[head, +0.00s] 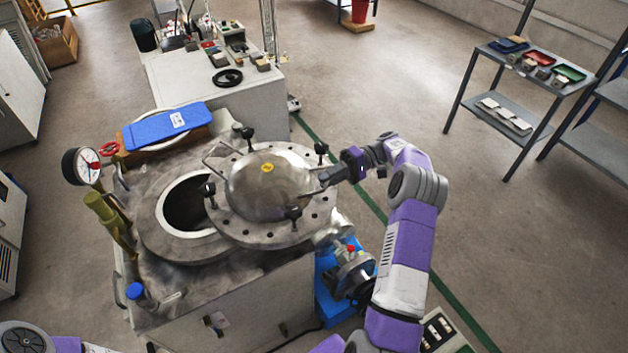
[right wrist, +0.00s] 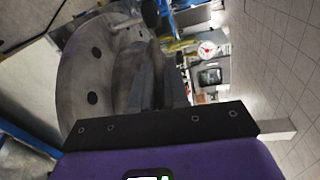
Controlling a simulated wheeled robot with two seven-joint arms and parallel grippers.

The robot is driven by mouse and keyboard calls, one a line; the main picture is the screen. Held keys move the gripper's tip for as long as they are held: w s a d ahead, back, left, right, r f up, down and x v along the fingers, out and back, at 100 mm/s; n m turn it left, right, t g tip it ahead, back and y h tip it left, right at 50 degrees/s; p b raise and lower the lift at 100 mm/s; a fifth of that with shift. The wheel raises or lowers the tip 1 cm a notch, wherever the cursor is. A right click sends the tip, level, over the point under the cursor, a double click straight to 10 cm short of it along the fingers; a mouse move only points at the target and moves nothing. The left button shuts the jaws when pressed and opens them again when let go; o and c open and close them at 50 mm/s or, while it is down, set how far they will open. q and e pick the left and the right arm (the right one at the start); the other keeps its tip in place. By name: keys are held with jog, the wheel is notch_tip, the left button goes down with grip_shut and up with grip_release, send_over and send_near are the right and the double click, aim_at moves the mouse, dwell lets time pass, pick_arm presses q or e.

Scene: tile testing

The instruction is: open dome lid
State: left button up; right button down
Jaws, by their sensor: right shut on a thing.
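The dome lid (head: 268,183) is a grey metal dome on a wide flange with holes and black knobs. It sits shifted to the right of the round opening (head: 187,203) of the metal vessel, whose dark inside shows on the left. The lid still overlaps the right part of the opening's ring. My right gripper (head: 327,178) is shut on the lid at its right side; the exact spot gripped is hard to see. In the right wrist view the lid's flange (right wrist: 88,75) lies beside the fingers (right wrist: 158,85). My left gripper is out of view.
A pressure gauge (head: 82,166) and brass valve parts stand left of the opening. A shelf rack (head: 520,90) stands far right, with clear floor between.

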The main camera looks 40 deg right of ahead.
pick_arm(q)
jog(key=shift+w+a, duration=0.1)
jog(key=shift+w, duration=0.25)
pick_arm(e)
jog(key=shift+w+d+g, duration=0.15)
jog(key=shift+d+g, duration=0.15)
jog(key=shift+d, duration=0.4)
jog(key=c, duration=1.3)
grip_release()
jog(key=shift+o, duration=0.2)
